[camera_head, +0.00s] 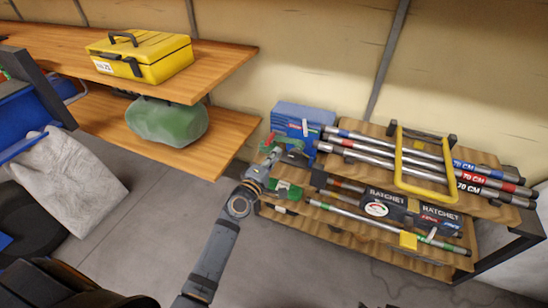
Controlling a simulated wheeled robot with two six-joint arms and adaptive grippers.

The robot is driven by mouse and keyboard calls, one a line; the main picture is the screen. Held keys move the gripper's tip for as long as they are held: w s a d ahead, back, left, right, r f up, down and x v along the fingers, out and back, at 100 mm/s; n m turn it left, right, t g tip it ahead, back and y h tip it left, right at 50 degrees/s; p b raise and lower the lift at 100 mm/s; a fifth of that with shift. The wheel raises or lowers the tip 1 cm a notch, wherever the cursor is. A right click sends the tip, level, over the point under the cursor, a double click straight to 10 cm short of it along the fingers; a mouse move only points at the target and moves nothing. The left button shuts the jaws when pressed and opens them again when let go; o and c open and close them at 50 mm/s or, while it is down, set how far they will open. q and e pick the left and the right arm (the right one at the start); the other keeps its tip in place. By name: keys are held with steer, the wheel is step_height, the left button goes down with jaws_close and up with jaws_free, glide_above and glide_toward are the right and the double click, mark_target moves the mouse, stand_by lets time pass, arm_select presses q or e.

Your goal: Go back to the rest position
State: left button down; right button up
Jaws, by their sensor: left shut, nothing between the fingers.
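My left gripper (270,162) is at the end of my grey arm, which reaches up from the bottom middle of the head view. It is shut and empty. It is in front of the left end of a low wooden rack (380,256), close to a blue box (300,118) and small red and green items (284,141). I cannot tell whether it touches any of them. My right gripper is not in view.
Silver tubes (400,157) and a yellow-framed tool (398,180) lie on the rack's top, with ratchet boxes (412,209) below. On the left, wooden shelves (222,77) hold a yellow toolbox (145,57) and a green bag (168,122). A grey sack (70,185) stands lower left. Floor shows between.

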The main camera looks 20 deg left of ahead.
arm_select(q)
steer(key=s+f+m+g, duration=0.6)
steer(key=s+f+m, duration=0.25)
steer(key=s, duration=0.45)
steer(key=s+f+m+g, duration=0.65)
steer(key=s+f, duration=0.35)
steer(key=s, duration=0.3)
steer(key=s+a+g+y+p, duration=0.2)
steer(key=s+a+p, duration=0.3)
steer(key=s+p, duration=0.6)
steer(key=s+a+m+g+y+p, duration=0.1)
steer(key=s+a+p, duration=0.4)
steer(key=s+p, duration=0.7)
steer(key=g+y+p, duration=0.1)
steer(key=p, duration=0.9)
steer(key=shift+s+a+f+p, duration=0.15)
steer(key=shift+s+f+p, duration=0.1)
steer(key=shift+f+p, duration=0.1)
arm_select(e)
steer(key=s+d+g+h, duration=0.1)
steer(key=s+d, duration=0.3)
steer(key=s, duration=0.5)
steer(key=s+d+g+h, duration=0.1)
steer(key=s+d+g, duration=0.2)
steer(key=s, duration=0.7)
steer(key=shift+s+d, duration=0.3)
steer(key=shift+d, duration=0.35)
